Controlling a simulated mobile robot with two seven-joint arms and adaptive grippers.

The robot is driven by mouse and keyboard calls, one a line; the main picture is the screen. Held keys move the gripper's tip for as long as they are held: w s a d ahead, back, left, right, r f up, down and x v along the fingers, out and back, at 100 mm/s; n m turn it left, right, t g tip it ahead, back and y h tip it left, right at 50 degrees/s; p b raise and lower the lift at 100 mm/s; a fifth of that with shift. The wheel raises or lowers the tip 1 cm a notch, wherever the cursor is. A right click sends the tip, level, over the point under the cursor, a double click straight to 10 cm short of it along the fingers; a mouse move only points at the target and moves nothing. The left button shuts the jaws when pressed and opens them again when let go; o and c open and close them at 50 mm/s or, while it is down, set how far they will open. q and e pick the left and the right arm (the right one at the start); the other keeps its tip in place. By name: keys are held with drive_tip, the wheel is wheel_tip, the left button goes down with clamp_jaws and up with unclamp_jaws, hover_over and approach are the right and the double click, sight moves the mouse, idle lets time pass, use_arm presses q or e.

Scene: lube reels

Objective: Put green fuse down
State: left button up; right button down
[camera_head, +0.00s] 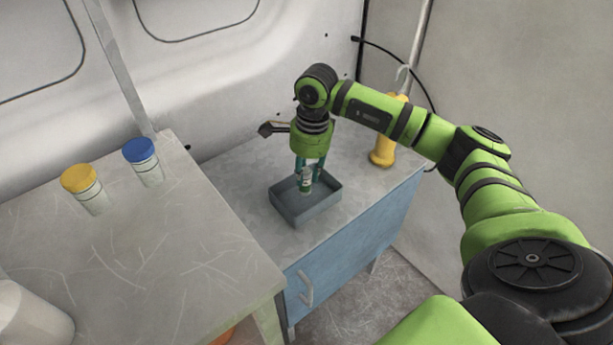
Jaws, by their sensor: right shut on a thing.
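My right gripper (308,168) points down over the small grey tray (296,216) on the blue cabinet. It is shut on the green fuse (305,182), a small green and white cylinder held upright between the fingers. The fuse's lower end is inside the tray's outline. I cannot tell whether it touches the tray's floor. My left gripper is not in view.
The grey table (130,240) at left carries a yellow-lidded jar (92,197), a blue-lidded jar (149,169) and a white container (30,318). A yellow bottle-like object (382,152) stands at the right end of the blue cabinet (350,245). The cabinet top before the tray is clear.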

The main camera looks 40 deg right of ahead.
sight(311, 170)
wheel_tip(311, 170, down, 2)
drive_tip(key=shift+f, duration=0.3)
drive_tip(key=shift+f, duration=0.1)
drive_tip(key=c, duration=1)
unclamp_jaws()
drive_tip(key=r, duration=0.4)
drive_tip(key=r+b, duration=0.1)
drive_tip(key=r, duration=0.3)
drive_tip(key=d+r, duration=0.1)
drive_tip(key=r, duration=0.3)
drive_tip(key=shift+s+r, duration=0.15)
drive_tip(key=shift+s, duration=0.15)
